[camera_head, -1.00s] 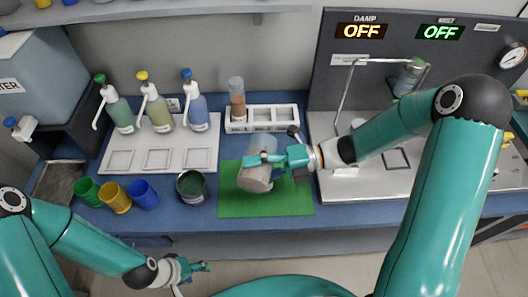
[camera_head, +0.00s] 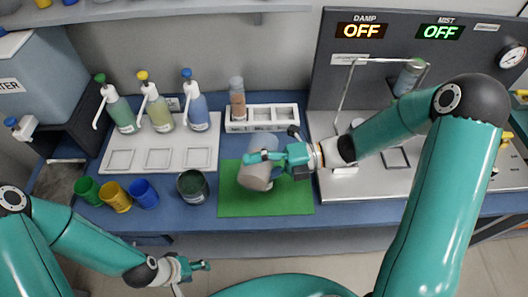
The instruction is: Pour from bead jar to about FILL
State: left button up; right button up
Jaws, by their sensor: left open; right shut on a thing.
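My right gripper (camera_head: 272,158) is shut on a clear jar (camera_head: 264,143) and holds it tilted over the green mat (camera_head: 265,204). Greyish-brown contents show in the jar's lower part, toward the front left. The fingers cover part of its middle. I cannot make out a FILL mark or any beads falling. A dark round container (camera_head: 192,187) with a pale label stands upright just left of the mat, apart from the held jar. My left gripper (camera_head: 203,265) is open and empty, low in front of the bench.
Green (camera_head: 87,190), yellow (camera_head: 116,197) and blue (camera_head: 144,194) cups stand at the left. Pump bottles stand on a white tray (camera_head: 190,157) behind them. A white rack (camera_head: 262,126) holds a brown-filled tube (camera_head: 237,98). The mat's front right is clear.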

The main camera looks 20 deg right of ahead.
jog(key=shift+w+d+r+m+y, duration=0.1)
jog(key=shift+w+r+m+y, duration=0.1)
jog(key=shift+r+m, duration=0.25)
jog(key=shift+w+d+r+m+y, duration=0.1)
jog(key=shift+w+r+m+y, duration=0.1)
jog(key=shift+r+m, duration=0.25)
dwell(3.7)
jog(key=shift+f, duration=0.1)
